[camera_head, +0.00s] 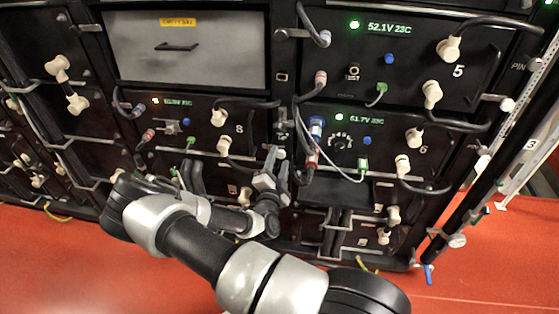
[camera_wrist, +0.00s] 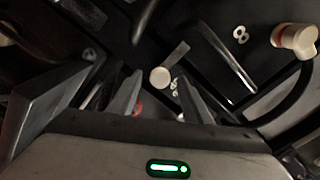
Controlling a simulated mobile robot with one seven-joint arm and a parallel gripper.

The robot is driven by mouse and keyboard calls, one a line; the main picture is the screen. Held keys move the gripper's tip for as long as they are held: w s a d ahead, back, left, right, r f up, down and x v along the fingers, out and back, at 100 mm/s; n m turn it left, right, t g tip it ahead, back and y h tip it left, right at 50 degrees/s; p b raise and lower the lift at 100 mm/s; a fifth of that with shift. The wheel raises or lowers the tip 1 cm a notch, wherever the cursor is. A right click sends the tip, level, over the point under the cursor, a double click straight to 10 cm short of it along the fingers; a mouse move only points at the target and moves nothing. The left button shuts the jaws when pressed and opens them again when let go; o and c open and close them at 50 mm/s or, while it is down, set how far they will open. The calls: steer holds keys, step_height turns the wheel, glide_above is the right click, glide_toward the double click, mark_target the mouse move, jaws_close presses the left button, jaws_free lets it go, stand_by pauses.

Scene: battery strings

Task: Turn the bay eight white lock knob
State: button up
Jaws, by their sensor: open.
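The bay eight panel (camera_head: 255,125) bears a white "8" and a lit green display in the head view. In the wrist view, a round white lock knob (camera_wrist: 160,77) on a short grey bar shows between my gripper's fingers (camera_wrist: 158,92). The fingers are open, one on each side of the knob in the picture; I cannot tell whether they touch it. In the head view my gripper (camera_head: 271,165) is at the lower right of bay eight. The knob (camera_head: 281,153) is small there and partly hidden by the fingers.
White cable plugs (camera_head: 219,117) and a black cable stand out close by; one plug (camera_wrist: 295,38) shows in the wrist view. A metal handle bar (camera_wrist: 222,60) lies right of the knob. Bay six (camera_head: 370,140), with its cables, is just to the right.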

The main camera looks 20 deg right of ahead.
steer(key=shift+w+d, duration=0.35)
steer(key=shift+w, duration=0.15)
steer(key=c, duration=1.1)
steer(key=shift+o, duration=0.2)
